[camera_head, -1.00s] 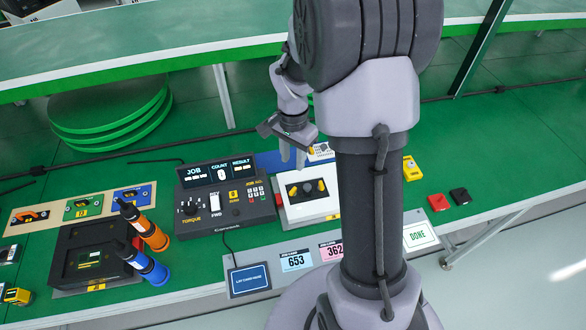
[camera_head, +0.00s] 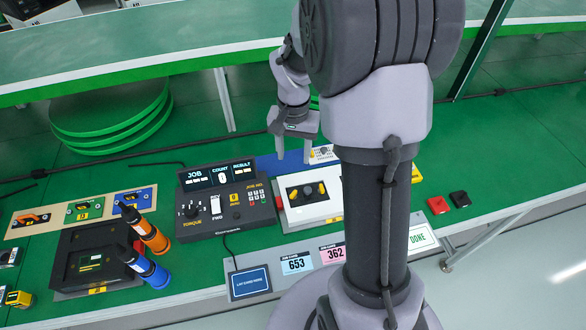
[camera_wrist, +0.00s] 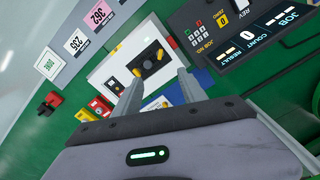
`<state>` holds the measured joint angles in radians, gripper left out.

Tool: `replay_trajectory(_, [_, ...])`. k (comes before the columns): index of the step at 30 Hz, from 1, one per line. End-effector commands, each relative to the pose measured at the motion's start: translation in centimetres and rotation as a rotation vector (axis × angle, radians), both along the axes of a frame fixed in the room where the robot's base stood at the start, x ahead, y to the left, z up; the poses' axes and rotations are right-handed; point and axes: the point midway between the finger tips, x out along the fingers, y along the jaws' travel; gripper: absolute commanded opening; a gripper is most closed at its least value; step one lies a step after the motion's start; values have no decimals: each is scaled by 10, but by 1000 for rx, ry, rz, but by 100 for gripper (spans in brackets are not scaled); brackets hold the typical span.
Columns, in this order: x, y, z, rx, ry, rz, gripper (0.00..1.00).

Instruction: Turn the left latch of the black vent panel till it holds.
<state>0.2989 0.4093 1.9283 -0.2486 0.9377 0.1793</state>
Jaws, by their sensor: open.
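The black vent panel (camera_head: 308,194) lies in a white unit on the green bench, just right of the console. In the wrist view the panel (camera_wrist: 149,66) appears beyond my fingertips, with the left latch (camera_wrist: 160,54) on the console side and the right latch (camera_wrist: 137,72) near one finger. My gripper (camera_head: 294,159) is open and empty, pointing down above and behind the panel. It touches neither latch. My arm hides part of the unit's right side.
The console (camera_head: 225,203) with displays and keys stands close left of the panel. Blue and orange cylinders stand farther left. Number cards (camera_head: 297,262) lie in front. A red block (camera_head: 438,205) and a black block (camera_head: 460,199) lie to the right.

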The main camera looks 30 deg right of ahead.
Motion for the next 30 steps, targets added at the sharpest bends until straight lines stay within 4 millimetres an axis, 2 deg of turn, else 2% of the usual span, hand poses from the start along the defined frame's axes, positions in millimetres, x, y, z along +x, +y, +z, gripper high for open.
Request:
replay_trajectory(3, [-2, -2, -4, -1, -2, 492, 49])
replay_trajectory(6, [-3, -3, -4, 0, -1, 852, 49])
replay_trajectory(9, [-4, -3, -3, 0, -1, 1069, 49])
replay_trajectory(11, [-5, -3, -4, 0, -1, 1128, 49])
replay_trajectory(14, [-5, -3, -20, 2, 2, 1150, 49])
replay_trajectory(24, [-6, -3, -123, 4, 2, 1146, 49])
replay_trajectory(30, [-5, -3, -164, 2, 1, 1147, 49])
